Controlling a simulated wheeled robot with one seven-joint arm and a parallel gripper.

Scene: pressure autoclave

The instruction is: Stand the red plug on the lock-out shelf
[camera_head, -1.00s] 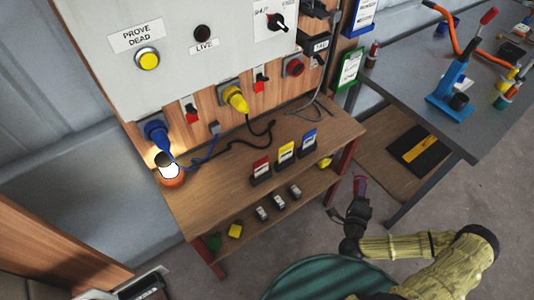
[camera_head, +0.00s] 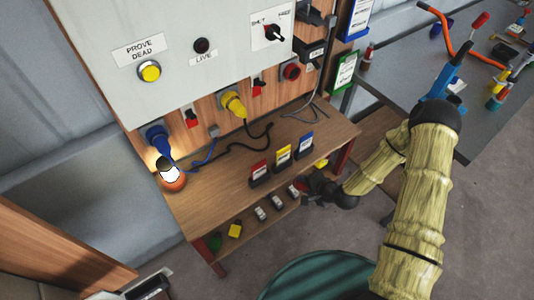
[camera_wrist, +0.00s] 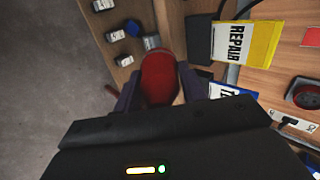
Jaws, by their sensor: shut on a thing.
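My gripper (camera_wrist: 160,88) is shut on the red plug (camera_wrist: 158,76), which shows as a rounded red body between the fingers in the wrist view. In the head view my gripper (camera_head: 314,189) is at the right front of the wooden bench, near the lower shelf's right end; the plug is mostly hidden there. The bench has a top board (camera_head: 215,197) and a lower shelf (camera_head: 248,224). I cannot tell which board is the lock-out shelf. The lower shelf holds several small padlock-like pieces (camera_head: 260,213), plus a yellow piece (camera_head: 235,230) and a green one (camera_head: 215,243).
Red, yellow and blue tag cards (camera_head: 283,155) stand on the top board. A lit lamp (camera_head: 171,176) stands at its left. Blue (camera_head: 157,138) and yellow (camera_head: 234,104) plugs sit in the panel; a red socket (camera_head: 291,72) is at right. The top board's front left is clear.

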